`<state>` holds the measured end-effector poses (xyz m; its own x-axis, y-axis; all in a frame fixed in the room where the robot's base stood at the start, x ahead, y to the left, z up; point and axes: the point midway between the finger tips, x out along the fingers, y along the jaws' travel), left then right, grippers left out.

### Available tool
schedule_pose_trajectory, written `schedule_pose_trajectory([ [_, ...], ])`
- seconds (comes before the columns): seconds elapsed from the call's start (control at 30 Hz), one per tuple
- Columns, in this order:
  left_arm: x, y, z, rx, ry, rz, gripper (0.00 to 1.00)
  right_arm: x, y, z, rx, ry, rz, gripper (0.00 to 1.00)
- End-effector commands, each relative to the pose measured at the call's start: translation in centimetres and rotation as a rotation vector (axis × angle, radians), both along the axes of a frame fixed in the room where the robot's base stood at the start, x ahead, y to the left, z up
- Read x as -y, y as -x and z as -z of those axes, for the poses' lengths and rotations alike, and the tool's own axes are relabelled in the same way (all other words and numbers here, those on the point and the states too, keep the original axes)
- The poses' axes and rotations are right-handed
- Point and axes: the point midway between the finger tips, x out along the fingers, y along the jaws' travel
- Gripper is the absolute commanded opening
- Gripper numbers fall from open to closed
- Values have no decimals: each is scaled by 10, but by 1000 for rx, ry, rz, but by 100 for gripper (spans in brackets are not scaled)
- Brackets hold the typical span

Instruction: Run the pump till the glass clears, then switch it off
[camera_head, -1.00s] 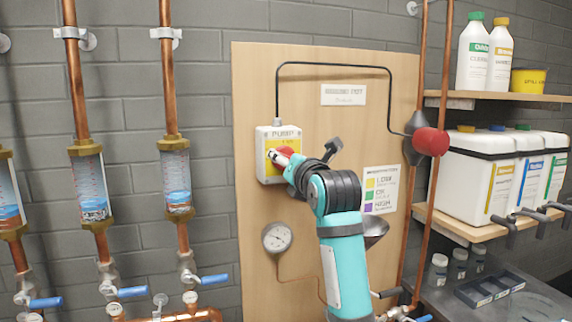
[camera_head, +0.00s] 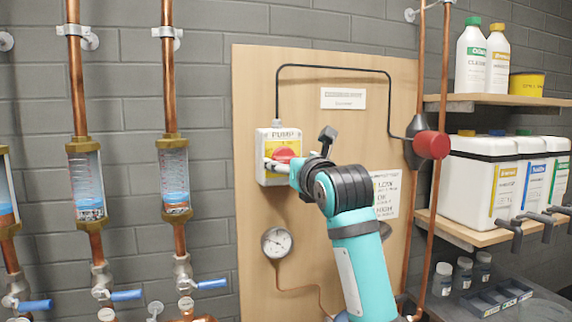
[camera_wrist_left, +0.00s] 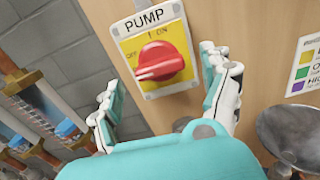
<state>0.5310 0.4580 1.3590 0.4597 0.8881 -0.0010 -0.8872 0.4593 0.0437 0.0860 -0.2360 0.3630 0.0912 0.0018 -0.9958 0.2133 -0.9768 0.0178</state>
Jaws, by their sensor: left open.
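The white pump switch box (camera_head: 265,170) with a yellow plate hangs on the wooden board. Its red knob (camera_head: 285,154) also shows in the left wrist view (camera_wrist_left: 160,62), its white line pointing left, on the OFF side. My left gripper (camera_head: 277,166) is open in front of the box, its fingers on either side of the knob in the wrist view (camera_wrist_left: 163,82); contact is not visible. The sight glasses, one in the middle (camera_head: 174,180) and one left of it (camera_head: 87,183), hold blue liquid in their lower parts. My right gripper is not in view.
A round gauge (camera_head: 277,242) sits below the box. A red-capped dark part (camera_head: 431,145) juts out at the board's right edge. Shelves with bottles and white canisters (camera_head: 480,180) stand at the right. Blue-handled valves (camera_head: 125,295) lie below the glasses.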

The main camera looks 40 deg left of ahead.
Motion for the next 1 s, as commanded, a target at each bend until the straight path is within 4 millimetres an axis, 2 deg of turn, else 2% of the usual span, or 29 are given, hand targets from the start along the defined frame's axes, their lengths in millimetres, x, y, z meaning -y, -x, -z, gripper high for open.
schedule_pose_trajectory([
  [0.5, 46, 23, 1, 1, 0, 2, 81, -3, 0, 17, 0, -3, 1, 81],
  [1.0, 51, 26, 0, 0, -1, 1, 81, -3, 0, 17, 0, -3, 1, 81],
])
